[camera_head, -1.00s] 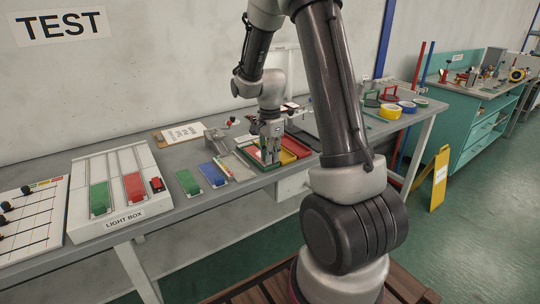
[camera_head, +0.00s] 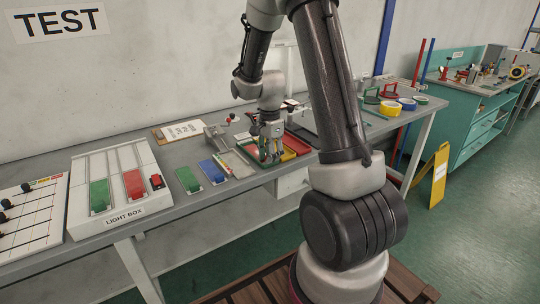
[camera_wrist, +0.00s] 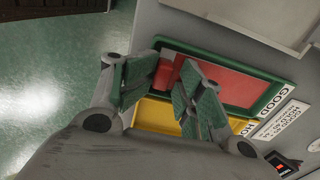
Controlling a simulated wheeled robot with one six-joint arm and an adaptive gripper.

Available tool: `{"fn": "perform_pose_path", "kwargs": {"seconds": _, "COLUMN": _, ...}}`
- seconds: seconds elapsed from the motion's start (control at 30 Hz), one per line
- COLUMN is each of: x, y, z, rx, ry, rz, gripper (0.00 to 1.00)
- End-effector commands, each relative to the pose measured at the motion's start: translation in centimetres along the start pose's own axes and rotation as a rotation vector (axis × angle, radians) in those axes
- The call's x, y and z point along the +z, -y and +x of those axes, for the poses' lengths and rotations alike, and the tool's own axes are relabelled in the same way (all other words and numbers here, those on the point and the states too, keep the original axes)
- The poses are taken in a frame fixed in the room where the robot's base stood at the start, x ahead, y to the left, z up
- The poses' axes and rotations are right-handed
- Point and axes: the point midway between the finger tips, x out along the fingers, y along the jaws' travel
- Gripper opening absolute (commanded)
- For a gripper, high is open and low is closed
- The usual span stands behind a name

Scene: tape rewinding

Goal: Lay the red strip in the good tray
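The good tray (camera_wrist: 232,64) has a green rim and a "GOOD" label beside it in the wrist view. A flat red strip (camera_wrist: 237,86) lies inside it, partly hidden by my fingers. In the head view the red strip (camera_head: 252,151) shows in the tray beside my fingers. My gripper (camera_wrist: 172,70) is open, its fingers apart just over the tray; it also shows low over the tray in the head view (camera_head: 269,158). I cannot tell whether a finger still touches the strip.
A yellow tray (camera_wrist: 158,116) adjoins the good tray. The light box (camera_head: 112,205) holds green and red pieces at the left. Green (camera_head: 188,180) and blue (camera_head: 212,172) pieces lie between. Tape rolls (camera_head: 390,110) stand at the right.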

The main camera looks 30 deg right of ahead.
Motion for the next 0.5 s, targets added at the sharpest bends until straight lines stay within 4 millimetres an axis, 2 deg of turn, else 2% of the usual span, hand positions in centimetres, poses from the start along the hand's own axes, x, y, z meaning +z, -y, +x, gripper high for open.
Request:
{"fn": "perform_pose_path", "kwargs": {"seconds": 0.13, "x": 0.0, "y": 0.1, "z": -0.5, "rx": -0.003, "ry": 0.000, "rz": 0.000, "gripper": 0.35}}
{"fn": "perform_pose_path", "kwargs": {"seconds": 0.23, "x": 0.0, "y": 0.2, "z": -1.7, "rx": -0.006, "ry": -0.001, "rz": 0.000, "gripper": 0.35}}
{"fn": "perform_pose_path", "kwargs": {"seconds": 0.5, "x": 0.0, "y": 0.2, "z": -8.0, "rx": -0.009, "ry": -0.002, "rz": -0.001, "gripper": 0.35}}
